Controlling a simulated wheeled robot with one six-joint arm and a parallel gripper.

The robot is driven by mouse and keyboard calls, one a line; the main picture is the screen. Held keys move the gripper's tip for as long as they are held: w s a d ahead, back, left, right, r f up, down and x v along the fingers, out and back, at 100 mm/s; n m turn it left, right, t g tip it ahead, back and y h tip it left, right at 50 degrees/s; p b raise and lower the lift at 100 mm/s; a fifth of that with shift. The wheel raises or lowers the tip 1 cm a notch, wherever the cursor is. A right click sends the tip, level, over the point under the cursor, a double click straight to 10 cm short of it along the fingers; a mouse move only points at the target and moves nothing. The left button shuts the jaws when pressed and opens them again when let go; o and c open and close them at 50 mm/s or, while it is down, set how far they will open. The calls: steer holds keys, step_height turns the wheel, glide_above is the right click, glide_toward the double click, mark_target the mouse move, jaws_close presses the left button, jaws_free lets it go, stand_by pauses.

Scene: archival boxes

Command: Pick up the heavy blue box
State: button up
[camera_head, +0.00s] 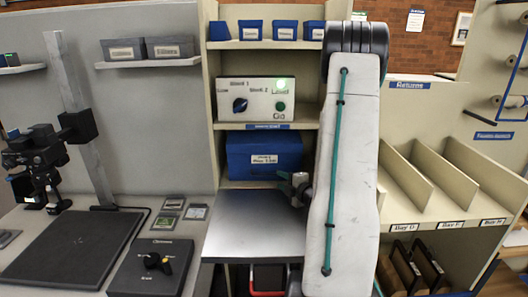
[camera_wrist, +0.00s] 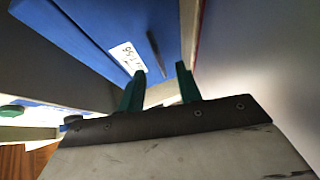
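The large blue box (camera_head: 240,158) with a white label sits on the shelf below the control panel, its right side partly behind my arm. In the wrist view the blue box (camera_wrist: 95,40) fills the upper left, with its label and a dark narrow mark or slot on its face. My gripper (camera_head: 299,186) is low in front of the box's right part, mostly hidden by my arm in the head view. In the wrist view my gripper (camera_wrist: 159,67) has two green fingers apart, with nothing held between them. I cannot tell whether the fingertips touch the box.
A metal platform (camera_head: 250,225) lies before the shelf. A panel (camera_head: 256,99) with knob and lit green lamp stands above the box. Smaller blue boxes (camera_head: 285,30) line the top shelf. Slanted return bays (camera_head: 425,180) are right; a dark mat (camera_head: 75,250) is left.

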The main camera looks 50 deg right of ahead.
mark_target(267, 170)
steer(key=x, duration=0.5)
steer(key=shift+r, duration=0.1)
jaws_close()
stand_by(1.2)
steer(key=shift+d+r, duration=0.1)
steer(key=shift+r, duration=0.2)
